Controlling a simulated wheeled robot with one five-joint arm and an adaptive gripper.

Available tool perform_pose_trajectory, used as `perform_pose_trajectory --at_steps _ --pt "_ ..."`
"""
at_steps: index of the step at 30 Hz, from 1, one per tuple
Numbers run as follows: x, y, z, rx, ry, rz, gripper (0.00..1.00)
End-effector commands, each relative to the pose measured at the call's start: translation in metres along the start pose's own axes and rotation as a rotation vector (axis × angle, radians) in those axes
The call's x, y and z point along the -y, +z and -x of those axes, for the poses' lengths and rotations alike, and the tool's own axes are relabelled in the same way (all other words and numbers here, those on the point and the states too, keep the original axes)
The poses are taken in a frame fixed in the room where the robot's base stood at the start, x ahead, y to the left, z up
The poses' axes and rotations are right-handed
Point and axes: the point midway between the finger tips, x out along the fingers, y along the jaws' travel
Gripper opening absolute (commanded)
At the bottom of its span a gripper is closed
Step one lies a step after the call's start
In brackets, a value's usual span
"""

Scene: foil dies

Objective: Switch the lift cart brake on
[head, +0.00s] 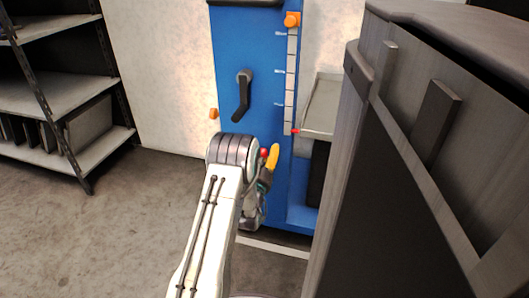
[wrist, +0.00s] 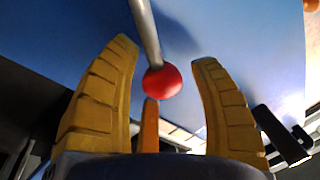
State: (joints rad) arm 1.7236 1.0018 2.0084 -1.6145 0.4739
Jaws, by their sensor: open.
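The blue lift cart (head: 262,60) stands upright against the pale wall in the head view. A red ball knob (head: 264,153) shows low on its front, just beside my gripper (head: 270,168). In the wrist view the red knob (wrist: 162,81) sits on the end of a grey rod (wrist: 145,30), between my two open yellow fingers (wrist: 164,52). Neither finger visibly touches it. In the head view my arm hides part of the cart's lower front. No label shows that names the brake or its setting.
A black crank (head: 242,95) and an orange knob (head: 291,19) beside a white scale (head: 290,80) are on the cart. A grey wooden cabinet (head: 345,190) stands close on the right. Shelves (head: 60,90) stand on the left, with open floor (head: 110,230) before them.

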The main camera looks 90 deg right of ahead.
Motion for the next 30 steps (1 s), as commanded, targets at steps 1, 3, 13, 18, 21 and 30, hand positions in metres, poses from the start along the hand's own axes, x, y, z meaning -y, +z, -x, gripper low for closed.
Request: perform_pose_trajectory --at_steps 1,3,13,18,21,30 --pt "0.0 0.001 0.0 0.002 0.0 0.0 0.56" --pt "0.0 0.001 0.001 0.002 0.0 0.0 0.56" --pt "0.0 0.001 0.029 0.005 0.002 0.0 0.56" --pt "-0.001 0.001 0.05 0.004 0.003 0.0 0.56" --pt "-0.001 0.001 0.061 0.004 0.003 0.0 0.56" --pt "-0.001 0.0 0.075 0.001 0.002 0.0 0.56"
